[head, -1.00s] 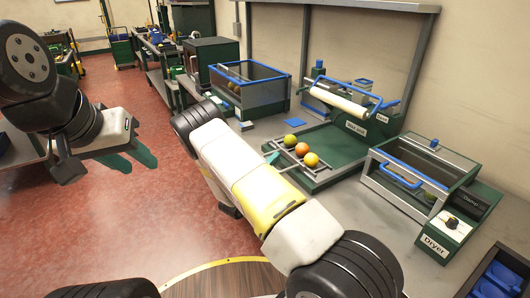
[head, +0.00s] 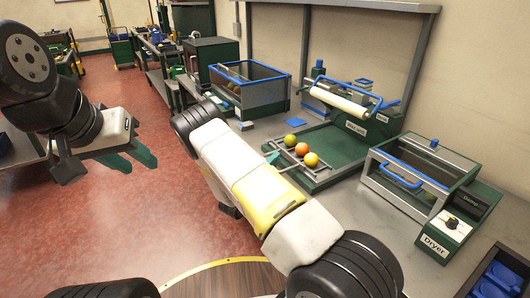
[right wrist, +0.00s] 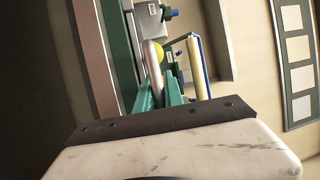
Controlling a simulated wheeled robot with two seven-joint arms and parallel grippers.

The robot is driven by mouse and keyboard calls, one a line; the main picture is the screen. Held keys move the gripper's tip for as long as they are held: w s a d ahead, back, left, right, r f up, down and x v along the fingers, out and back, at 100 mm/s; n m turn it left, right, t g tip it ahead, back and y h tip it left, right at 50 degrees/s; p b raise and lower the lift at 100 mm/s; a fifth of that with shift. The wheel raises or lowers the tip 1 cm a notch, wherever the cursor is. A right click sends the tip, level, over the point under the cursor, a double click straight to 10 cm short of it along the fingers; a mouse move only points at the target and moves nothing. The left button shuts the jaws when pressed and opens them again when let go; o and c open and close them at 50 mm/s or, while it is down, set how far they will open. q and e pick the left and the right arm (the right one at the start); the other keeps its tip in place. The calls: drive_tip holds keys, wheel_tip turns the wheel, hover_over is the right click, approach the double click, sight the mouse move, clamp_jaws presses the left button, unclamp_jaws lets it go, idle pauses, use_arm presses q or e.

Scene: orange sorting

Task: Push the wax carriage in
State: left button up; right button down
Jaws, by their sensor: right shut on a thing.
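The wax carriage (head: 288,166) is a grey metal rack on the green base of the wax unit (head: 350,140). It sticks out at the unit's front left and bears a yellow-green fruit (head: 291,140), an orange one (head: 302,149) and a yellow-orange one (head: 312,160). My right gripper (head: 272,158) is at the carriage's near end, mostly hidden by its own arm. In the right wrist view its teal fingers (right wrist: 157,88) are shut on the carriage's pale handle bar (right wrist: 152,57). My left gripper (head: 128,158) hangs over the floor, empty, its fingers apart.
A white roller (head: 340,100) with a blue handle sits above the wax unit's bed. The dryer (head: 415,172) stands to the right on the grey bench. A blue-rimmed bin (head: 250,73) with fruit stands behind left. A dark crate (head: 500,277) is at the lower right.

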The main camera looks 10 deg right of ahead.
sight(287, 154)
drive_tip(key=d, duration=0.1)
drive_tip(key=w+d, duration=0.1)
drive_tip(key=d, duration=0.2)
drive_tip(key=shift+w+d, duration=0.3)
drive_tip(key=shift+d, duration=0.05)
drive_tip(key=c, duration=1.5)
unclamp_jaws()
drive_tip(key=shift+o, duration=0.2)
drive_tip(key=shift+a+f, duration=0.1)
drive_tip(key=shift+a, duration=0.05)
